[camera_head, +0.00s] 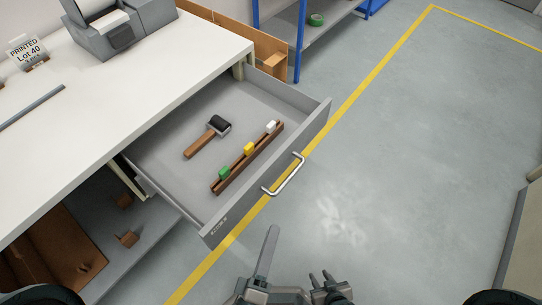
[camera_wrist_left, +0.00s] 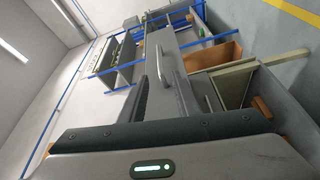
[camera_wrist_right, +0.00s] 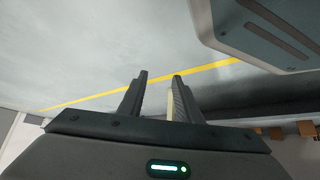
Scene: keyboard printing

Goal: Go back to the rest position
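My left gripper (camera_head: 266,262) is in front of the open drawer, apart from its handle, and nothing shows held. In the left wrist view its fingers (camera_wrist_left: 158,95) stand apart, with the drawer handle (camera_wrist_left: 164,62) visible beyond them. My right gripper (camera_head: 319,277) is to its right over the floor, clear of the drawer. In the right wrist view its fingers (camera_wrist_right: 161,78) are apart with nothing between them. Both grippers are low in the head view, close to my body.
The grey drawer (camera_head: 165,155) is pulled out from the white table (camera_head: 130,95). It holds a wooden-handled stamp or roller (camera_head: 207,136) and a brown rack (camera_head: 235,174) with green, yellow and white pieces. A grey machine (camera_head: 115,30) stands on the table. Floor (camera_head: 400,170) at right is clear.

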